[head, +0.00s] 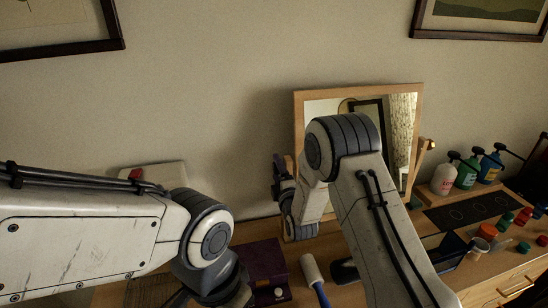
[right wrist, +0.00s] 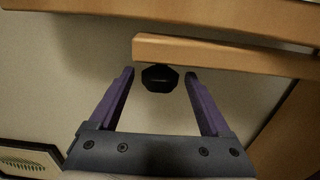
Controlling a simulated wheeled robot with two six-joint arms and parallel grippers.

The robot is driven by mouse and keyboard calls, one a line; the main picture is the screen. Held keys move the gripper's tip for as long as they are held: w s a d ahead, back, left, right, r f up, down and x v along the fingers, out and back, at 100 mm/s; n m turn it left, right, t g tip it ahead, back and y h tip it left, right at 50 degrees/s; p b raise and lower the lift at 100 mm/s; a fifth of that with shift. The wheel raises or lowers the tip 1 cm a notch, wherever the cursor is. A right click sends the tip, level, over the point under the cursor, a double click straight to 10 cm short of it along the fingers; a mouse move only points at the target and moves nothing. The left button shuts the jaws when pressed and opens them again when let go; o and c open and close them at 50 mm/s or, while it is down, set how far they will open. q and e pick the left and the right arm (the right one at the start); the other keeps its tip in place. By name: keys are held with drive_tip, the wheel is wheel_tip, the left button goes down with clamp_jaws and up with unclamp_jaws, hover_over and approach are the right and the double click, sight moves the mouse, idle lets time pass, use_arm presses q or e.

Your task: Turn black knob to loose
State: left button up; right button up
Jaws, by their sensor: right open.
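The black knob (right wrist: 159,79) shows in the right wrist view, at the end of a wooden bar of the mirror frame (right wrist: 200,52). My right gripper (right wrist: 160,74) is open. Its two purple fingers stand on either side of the knob, with a gap visible on both sides. In the head view the right gripper (head: 283,172) is at the left edge of the tilting mirror (head: 298,115), and the knob there is hidden behind it. My left arm comes in from the left, low in the head view; its jaws are not in view.
The table holds a purple box (head: 265,262), a lint roller (head: 314,275) and a black mat (head: 475,212). Pump bottles (head: 466,172) and several small coloured pots stand at the right. A white item with a red part (head: 150,178) is behind my left arm.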

drive_tip(key=w, duration=0.2)
drive_tip(key=w+a+p, duration=0.1)
drive_tip(key=w, duration=0.1)
drive_tip(key=shift+w, duration=0.2)
clamp_jaws()
